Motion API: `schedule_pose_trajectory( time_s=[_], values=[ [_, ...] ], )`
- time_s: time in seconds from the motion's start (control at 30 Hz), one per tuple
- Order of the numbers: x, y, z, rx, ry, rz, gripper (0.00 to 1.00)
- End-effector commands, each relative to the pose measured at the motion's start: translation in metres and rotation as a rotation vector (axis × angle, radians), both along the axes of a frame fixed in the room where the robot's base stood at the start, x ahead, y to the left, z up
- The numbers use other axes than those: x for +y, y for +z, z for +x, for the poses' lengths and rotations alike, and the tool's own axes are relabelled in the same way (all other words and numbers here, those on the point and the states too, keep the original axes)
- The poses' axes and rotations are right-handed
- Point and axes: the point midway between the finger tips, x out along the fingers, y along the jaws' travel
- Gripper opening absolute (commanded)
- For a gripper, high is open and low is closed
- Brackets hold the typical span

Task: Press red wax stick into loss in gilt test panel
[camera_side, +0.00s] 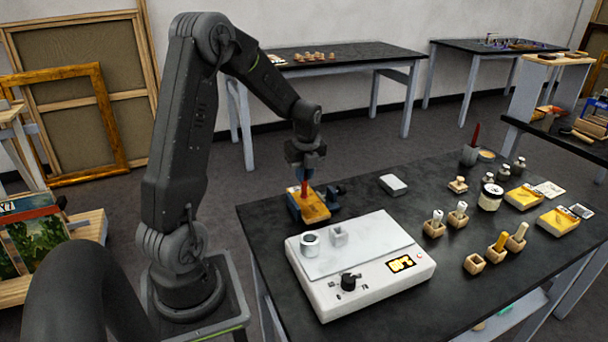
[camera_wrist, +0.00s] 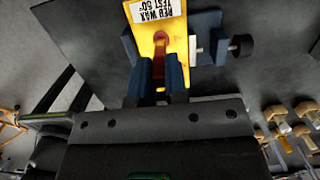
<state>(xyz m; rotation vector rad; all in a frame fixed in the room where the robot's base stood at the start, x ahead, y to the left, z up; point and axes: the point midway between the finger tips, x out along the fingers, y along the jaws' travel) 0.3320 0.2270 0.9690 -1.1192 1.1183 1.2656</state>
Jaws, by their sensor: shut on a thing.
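The gilt test panel (camera_side: 315,208) lies in a blue clamp (camera_side: 334,197) near the left edge of the black table. In the wrist view the gilt panel (camera_wrist: 176,40) carries a white label reading "RED WAX TEST 50°". My gripper (camera_side: 305,175) points down over the panel. Its fingers are shut on the red wax stick (camera_side: 304,187), which also shows between the fingers in the wrist view (camera_wrist: 160,50). The stick's lower end is at or just above the panel; I cannot tell if it touches. The loss in the panel is hidden behind the stick and fingers.
A white hotplate unit (camera_side: 365,265) with a knob and display stands in front of the panel. A grey block (camera_side: 393,185) lies to its right. Wooden holders with sticks (camera_side: 434,226), jars (camera_side: 490,197) and other gilt panels (camera_side: 558,221) fill the table's right side.

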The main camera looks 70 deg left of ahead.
Motion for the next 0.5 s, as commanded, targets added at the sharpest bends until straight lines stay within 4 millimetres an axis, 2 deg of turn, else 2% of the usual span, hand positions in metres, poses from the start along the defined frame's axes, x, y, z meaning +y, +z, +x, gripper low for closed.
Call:
schedule_pose_trajectory(
  time_s=[0.5],
  values=[
    [0.000,0.036,0.000,-0.002,0.000,0.001,0.00]
  ],
)
